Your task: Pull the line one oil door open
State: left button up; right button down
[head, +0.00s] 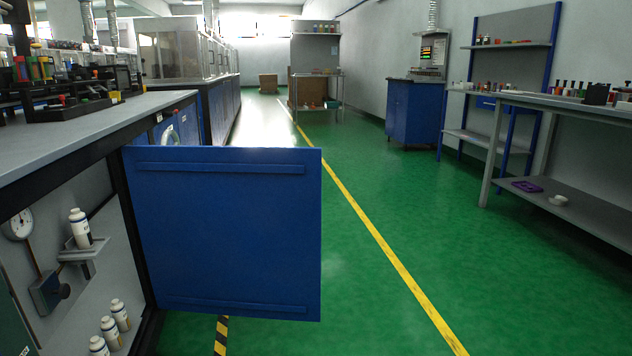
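A blue door (230,230) stands swung out from the workbench cabinet on the left, its flat panel facing me. It is hinged at its left edge beside the cabinet's dark frame. The open cabinet (95,235) shows a round gauge (18,224), a white bottle (79,228) on a small bracket, and several white bottles (110,331) on its floor. I cannot read any label that marks this as the line one oil door. Neither of my grippers is in view.
The grey worktop (100,115) above the cabinet carries tools and racks. Green floor (370,290) with a yellow line (385,250) lies clear to the right of the door. A grey shelf bench (570,200) stands at the right, and a blue cabinet (413,112) farther back.

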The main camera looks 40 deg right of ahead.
aim_at(233, 230)
jog(key=z, duration=0.5)
jog(key=i, duration=1)
